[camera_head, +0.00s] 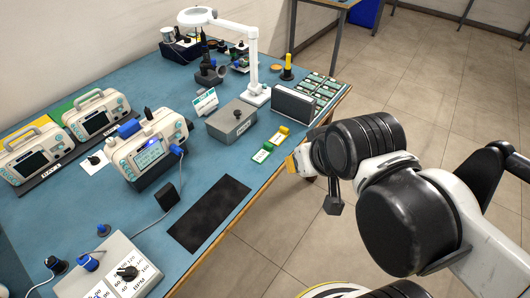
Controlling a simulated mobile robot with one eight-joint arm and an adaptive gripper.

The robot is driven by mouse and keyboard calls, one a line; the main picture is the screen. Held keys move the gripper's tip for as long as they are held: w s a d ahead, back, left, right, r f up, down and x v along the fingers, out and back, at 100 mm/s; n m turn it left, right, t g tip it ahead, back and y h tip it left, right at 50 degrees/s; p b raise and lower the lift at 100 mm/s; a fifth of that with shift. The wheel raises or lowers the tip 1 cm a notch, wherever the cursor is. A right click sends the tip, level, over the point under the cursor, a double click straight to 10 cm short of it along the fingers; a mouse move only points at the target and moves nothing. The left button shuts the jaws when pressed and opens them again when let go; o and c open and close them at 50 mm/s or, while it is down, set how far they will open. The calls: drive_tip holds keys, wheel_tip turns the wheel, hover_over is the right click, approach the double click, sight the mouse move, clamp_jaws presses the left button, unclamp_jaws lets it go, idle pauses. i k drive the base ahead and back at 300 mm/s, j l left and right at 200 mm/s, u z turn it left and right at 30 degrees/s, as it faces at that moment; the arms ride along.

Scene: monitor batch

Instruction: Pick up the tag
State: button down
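Two small tags lie near the right edge of the blue bench: a green tag (263,152) and a yellow tag (279,135). Each has a pale end. Which one the task means, I cannot tell. My arm comes in from the right, and my gripper (318,180) hangs at its end just right of the bench edge, a short way from the tags. It touches neither of them in this view. Its fingers are small and partly hidden by my wrist, so I cannot tell whether they are open.
A grey box (232,121) stands behind the tags. A dark upright panel unit (292,106) and a white magnifier lamp (251,62) stand farther back. A black mat (209,213) lies in front. A monitor (150,150) stands left. Bare blue bench lies between mat and tags.

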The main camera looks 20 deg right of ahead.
sight(263, 154)
drive_tip(key=k+l, duration=0.1)
drive_tip(key=l, duration=0.35)
drive_tip(key=k+l+u, duration=0.1)
drive_tip(key=l, duration=0.35)
drive_tip(key=k+l, duration=0.15)
drive_tip(key=l, duration=0.3)
